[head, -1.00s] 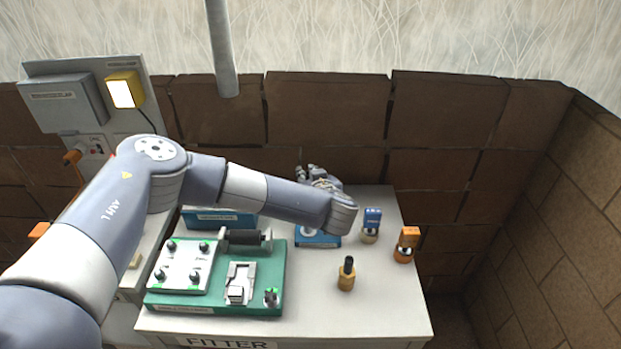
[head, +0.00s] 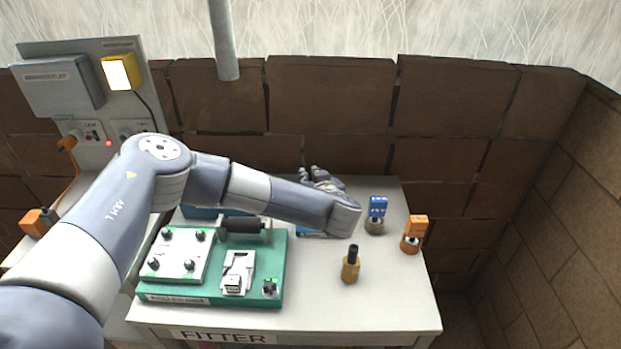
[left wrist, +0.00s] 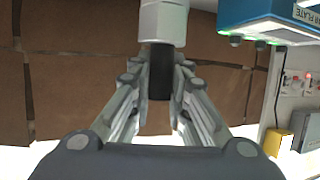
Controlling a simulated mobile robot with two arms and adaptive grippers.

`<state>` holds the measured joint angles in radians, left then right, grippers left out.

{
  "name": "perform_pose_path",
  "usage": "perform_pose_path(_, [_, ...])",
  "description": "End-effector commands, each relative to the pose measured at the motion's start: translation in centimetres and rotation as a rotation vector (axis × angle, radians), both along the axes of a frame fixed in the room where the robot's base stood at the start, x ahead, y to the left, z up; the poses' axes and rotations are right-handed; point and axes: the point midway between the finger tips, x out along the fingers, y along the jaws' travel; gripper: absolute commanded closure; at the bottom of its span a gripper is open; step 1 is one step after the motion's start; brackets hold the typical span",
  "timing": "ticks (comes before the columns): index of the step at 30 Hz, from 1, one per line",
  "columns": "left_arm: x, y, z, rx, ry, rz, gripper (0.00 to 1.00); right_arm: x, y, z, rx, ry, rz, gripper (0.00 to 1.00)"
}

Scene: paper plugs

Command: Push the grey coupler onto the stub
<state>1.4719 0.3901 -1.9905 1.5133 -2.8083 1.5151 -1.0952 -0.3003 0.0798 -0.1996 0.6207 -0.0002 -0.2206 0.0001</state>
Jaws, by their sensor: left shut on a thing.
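My left gripper (head: 322,182) is at the back of the white fitter table, partly hidden behind my own forearm. In the left wrist view its fingers (left wrist: 160,85) are closed around the black grip (left wrist: 160,72) of a part with a pale grey cylindrical end (left wrist: 163,22), which looks like the grey coupler. That end points to the top of the picture, which is upside down. A blue plate (head: 312,234) lies under my forearm, mostly covered. I cannot make out the stub or whether the coupler touches it. My right gripper is not in view.
A blue box (head: 205,212) stands behind the green board (head: 212,299). A blue-topped part (head: 377,208), an orange-topped part (head: 416,228) and a brass part with a black top (head: 351,268) stand upright at the right. A grey pipe (head: 224,45) hangs above.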

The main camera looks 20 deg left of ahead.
Motion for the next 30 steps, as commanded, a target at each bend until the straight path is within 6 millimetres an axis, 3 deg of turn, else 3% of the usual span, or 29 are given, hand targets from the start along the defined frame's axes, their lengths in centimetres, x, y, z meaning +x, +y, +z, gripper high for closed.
perform_pose_path(30, [-0.01, -0.01, -0.19, 0.001, -0.002, 0.000, 1.00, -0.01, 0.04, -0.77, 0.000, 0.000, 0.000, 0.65])
